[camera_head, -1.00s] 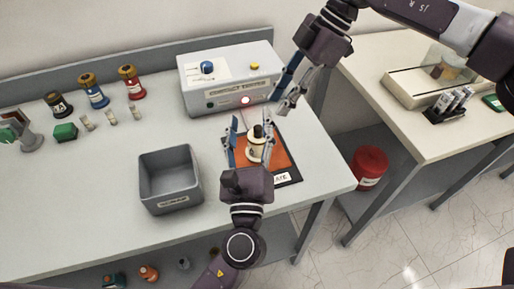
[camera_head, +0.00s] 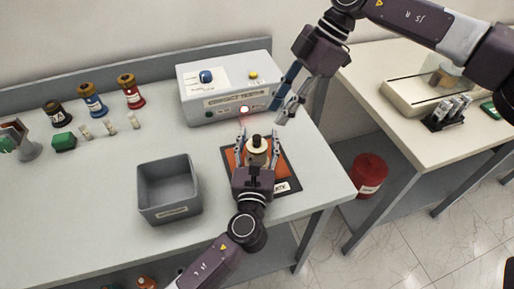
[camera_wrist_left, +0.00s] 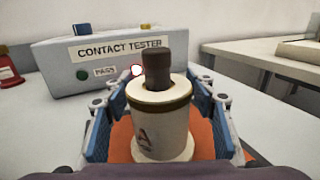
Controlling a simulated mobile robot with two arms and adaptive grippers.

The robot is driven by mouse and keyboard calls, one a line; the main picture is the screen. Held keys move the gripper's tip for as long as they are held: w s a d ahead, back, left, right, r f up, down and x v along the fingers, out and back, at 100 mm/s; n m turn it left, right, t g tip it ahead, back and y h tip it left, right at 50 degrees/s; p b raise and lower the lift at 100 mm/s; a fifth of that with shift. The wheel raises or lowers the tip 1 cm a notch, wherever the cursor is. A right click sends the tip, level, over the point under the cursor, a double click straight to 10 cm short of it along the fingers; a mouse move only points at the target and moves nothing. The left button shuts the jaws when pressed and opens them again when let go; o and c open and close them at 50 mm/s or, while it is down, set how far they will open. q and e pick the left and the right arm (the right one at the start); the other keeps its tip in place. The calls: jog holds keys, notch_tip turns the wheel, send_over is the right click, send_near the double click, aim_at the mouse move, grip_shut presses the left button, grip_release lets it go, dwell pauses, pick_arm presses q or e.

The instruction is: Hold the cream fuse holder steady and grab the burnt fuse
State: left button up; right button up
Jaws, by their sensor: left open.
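The cream fuse holder (camera_head: 257,158) stands upright on an orange and black mat (camera_head: 286,177). It also shows large in the left wrist view (camera_wrist_left: 160,131). The dark burnt fuse (camera_wrist_left: 157,70) sticks up out of its top and is a small dark tip in the head view (camera_head: 256,141). My left gripper (camera_head: 257,140) is open, with one finger on each side of the holder; a gap shows between the blue pads and the holder in the wrist view. My right gripper (camera_head: 277,115) is open and empty, above and to the right of the holder, near the tester.
A grey contact tester (camera_head: 225,88) with a lit red lamp stands behind the mat. A grey open bin (camera_head: 169,190) is left of it. Colored fuse holders (camera_head: 93,99) and small pale fuses (camera_head: 110,128) are at the back left. A second table (camera_head: 440,130) is on the right.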

pick_arm(q)
jog(key=shift+w, duration=0.5)
grip_shut()
dwell(0.3)
